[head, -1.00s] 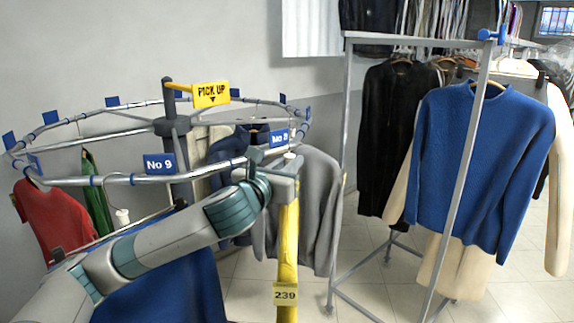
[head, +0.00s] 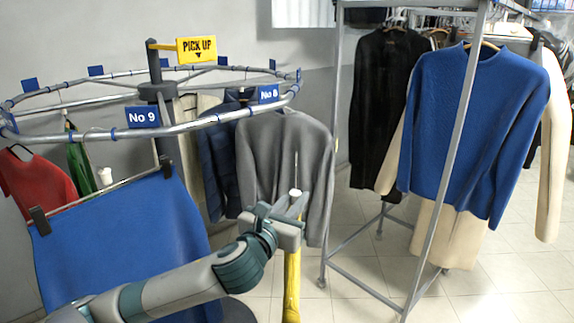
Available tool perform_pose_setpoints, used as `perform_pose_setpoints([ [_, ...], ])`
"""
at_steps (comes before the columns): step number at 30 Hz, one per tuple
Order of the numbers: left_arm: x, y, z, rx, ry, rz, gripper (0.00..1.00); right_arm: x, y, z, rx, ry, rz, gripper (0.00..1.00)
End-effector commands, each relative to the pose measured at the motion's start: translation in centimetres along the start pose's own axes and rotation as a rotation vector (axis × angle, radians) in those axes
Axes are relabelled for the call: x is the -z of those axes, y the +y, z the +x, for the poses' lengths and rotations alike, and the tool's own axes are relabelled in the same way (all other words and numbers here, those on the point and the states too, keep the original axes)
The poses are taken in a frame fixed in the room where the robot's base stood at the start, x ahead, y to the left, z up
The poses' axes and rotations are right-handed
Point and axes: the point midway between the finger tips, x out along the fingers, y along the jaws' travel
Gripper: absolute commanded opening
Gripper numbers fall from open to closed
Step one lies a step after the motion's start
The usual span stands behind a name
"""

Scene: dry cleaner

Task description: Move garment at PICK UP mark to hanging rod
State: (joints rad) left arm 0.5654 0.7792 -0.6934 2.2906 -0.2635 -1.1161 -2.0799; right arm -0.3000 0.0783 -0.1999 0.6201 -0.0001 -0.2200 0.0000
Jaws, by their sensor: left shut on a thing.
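The yellow PICK UP sign (head: 197,50) stands over a round carousel rail (head: 200,122) at left. My left gripper (head: 290,208) is shut at the white-topped hanger (head: 296,192) of a yellow garment (head: 292,285). The hanger's thin hook stands up above the fingers, clear of the rail and in front of a grey garment. The yellow garment hangs narrow and edge-on below the gripper, partly hidden by it. At right, a grey metal rack (head: 455,140) bears hanging clothes; its top bar (head: 410,4) is at the picture's upper edge. My right gripper is not in view.
The carousel carries a red garment (head: 35,180), a blue clipped garment (head: 125,235) and a grey one (head: 285,165). On the rack side hang a black sweater (head: 385,110) and a blue sweater (head: 470,130). Tiled floor (head: 355,275) is open between carousel and rack.

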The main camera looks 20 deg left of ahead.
Motion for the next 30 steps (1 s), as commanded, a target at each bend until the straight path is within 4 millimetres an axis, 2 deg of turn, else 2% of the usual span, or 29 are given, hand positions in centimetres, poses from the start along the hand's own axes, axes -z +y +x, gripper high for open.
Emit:
perform_pose_setpoints([
  [1, 3.6, -0.9, -0.9, 0.006, 0.007, -0.005, 0.00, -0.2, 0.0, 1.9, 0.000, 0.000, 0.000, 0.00],
  [3, 6.7, -1.9, -2.2, 0.007, 0.007, -0.006, 0.00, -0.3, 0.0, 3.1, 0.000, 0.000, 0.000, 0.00],
  [9, 14.7, -4.3, -6.5, 0.001, 0.004, -0.015, 0.00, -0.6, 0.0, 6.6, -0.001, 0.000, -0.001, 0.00],
  [12, 17.5, -5.1, -8.3, -0.008, 0.003, -0.019, 0.00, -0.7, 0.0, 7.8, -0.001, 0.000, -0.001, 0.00],
  [18, 20.4, -5.8, -10.8, -0.023, 0.000, -0.022, 0.00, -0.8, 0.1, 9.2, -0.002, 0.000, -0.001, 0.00],
  [30, 20.8, -6.0, -11.3, -0.027, -0.003, -0.022, 0.00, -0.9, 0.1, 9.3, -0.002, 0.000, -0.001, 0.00],
])
